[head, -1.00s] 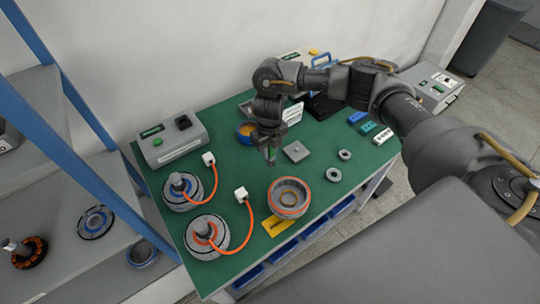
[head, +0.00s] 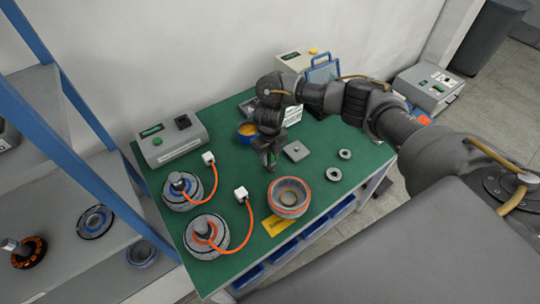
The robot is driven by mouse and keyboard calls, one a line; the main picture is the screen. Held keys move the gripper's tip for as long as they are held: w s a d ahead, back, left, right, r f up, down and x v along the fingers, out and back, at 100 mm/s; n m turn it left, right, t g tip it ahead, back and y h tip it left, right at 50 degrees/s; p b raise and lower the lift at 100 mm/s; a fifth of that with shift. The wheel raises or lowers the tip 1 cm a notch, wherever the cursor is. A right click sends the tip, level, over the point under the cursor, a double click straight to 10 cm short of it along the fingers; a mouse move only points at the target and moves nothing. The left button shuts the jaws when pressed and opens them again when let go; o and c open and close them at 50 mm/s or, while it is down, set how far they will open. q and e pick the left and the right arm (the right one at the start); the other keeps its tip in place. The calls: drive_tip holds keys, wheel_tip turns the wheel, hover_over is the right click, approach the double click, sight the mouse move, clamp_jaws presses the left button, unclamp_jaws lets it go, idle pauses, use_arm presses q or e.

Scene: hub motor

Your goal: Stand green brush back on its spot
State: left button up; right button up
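My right gripper (head: 268,156) points down over the middle of the green mat, behind the grey-and-orange ring housing. It is shut on a small bright green piece, which looks like the green brush (head: 272,160); only a sliver shows between the fingers, and the rest is hidden. I cannot tell whether its lower end touches the mat. My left gripper is not in view.
The ring housing (head: 289,197) stands near the front edge. Two wired hubs (head: 207,236) and a grey tester box (head: 171,139) stand left. A blue-framed shelf (head: 60,130) borders the table's left.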

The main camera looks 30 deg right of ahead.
drive_tip(key=shift+o, duration=0.7)
drive_tip(key=shift+r, duration=0.1)
drive_tip(key=shift+r+p, duration=0.25)
drive_tip(key=shift+p, duration=0.05)
wheel_tip(320, 180, up, 12)
drive_tip(key=shift+f, duration=0.1)
drive_tip(key=shift+s, duration=0.1)
